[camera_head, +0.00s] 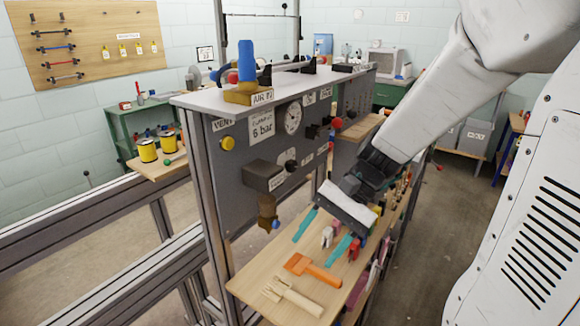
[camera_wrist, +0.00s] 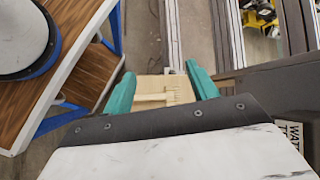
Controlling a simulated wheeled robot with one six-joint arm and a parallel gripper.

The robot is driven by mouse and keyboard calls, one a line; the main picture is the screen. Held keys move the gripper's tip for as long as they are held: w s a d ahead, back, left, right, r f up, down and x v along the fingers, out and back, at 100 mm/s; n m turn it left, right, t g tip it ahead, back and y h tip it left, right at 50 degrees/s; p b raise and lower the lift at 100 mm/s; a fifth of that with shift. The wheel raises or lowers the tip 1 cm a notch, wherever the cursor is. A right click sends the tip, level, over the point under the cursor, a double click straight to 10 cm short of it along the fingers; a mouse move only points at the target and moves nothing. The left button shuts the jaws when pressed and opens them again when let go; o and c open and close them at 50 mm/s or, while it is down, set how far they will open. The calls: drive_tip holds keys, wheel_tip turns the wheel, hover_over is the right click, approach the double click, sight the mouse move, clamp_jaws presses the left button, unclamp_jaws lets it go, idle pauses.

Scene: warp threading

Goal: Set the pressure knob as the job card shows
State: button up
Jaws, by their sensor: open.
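The job card (camera_head: 262,126) on the grey panel shows "6 bar"; its smaller top line is hard to read. A round white pressure gauge (camera_head: 293,118) sits right of it. A black knob (camera_head: 291,165) is lower on the panel, and other dark fittings (camera_head: 313,131) sit right of the gauge. I cannot tell for sure which is the pressure knob, nor its setting. My gripper (camera_head: 321,236) is over the wooden shelf, in front of and below the panel, apart from the knobs. Its teal fingers are spread and empty in the wrist view (camera_wrist: 161,88).
The wooden shelf (camera_head: 245,285) holds an orange tool (camera_head: 312,271), a wooden fork-like tool (camera_head: 292,296) and several small items. A grey box (camera_head: 264,176) juts from the panel. A yellow button (camera_head: 228,143) sits under the VENT label. A blue-handled lever (camera_head: 246,62) stands on top.

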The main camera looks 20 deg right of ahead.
drive_tip(key=w+d+f+m+t+y, duration=0.1)
drive_tip(key=w+f+m+t+y, duration=0.15)
drive_tip(key=w+m+y, duration=0.35)
drive_tip(key=m+t+h, duration=0.6)
drive_tip(key=m+t, duration=0.7)
drive_tip(key=t, duration=0.2)
approach(294, 166)
drive_tip(key=w, duration=0.1)
drive_tip(key=shift+g, duration=0.25)
drive_tip(key=x, duration=0.8)
drive_tip(key=shift+a+r, duration=0.2)
drive_tip(key=shift+c, duration=0.4)
drive_tip(key=c, duration=0.9)
